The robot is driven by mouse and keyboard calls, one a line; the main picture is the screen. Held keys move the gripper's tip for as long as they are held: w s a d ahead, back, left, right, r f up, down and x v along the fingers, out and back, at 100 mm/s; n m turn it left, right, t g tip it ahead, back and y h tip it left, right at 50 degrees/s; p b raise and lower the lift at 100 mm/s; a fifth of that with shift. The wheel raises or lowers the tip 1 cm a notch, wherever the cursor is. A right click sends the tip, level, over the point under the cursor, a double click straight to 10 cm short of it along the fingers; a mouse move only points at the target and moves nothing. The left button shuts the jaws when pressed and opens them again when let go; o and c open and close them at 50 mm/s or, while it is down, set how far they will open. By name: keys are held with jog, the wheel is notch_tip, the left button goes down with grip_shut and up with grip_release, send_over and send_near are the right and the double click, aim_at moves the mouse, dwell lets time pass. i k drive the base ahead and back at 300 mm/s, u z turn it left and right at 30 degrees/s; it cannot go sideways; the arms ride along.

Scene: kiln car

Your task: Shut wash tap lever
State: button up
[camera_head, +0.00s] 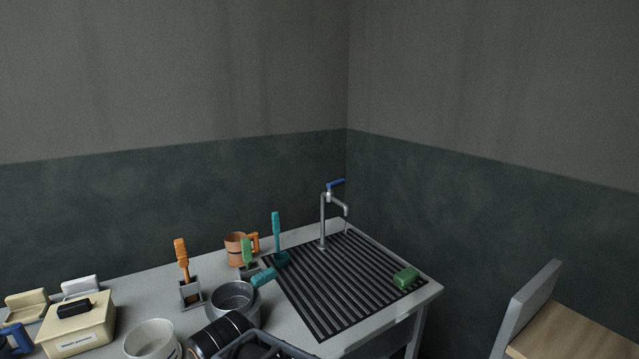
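The wash tap (323,220) is a grey metal post with a bent spout, standing at the back of the table by the ribbed drain mat. Its blue lever (336,184) sits on top and points to the right, tilted slightly up. A thin line hangs below the spout and may be running water; it is too small to be sure. My gripper is not in view, and nothing touches the lever.
A wooden chair (535,300) stands right.

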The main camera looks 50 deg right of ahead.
aim_at(334, 184)
jog(key=u, duration=0.55)
jog(key=k, duration=1.4)
jog(key=z, duration=1.35)
jog(key=i, duration=1.65)
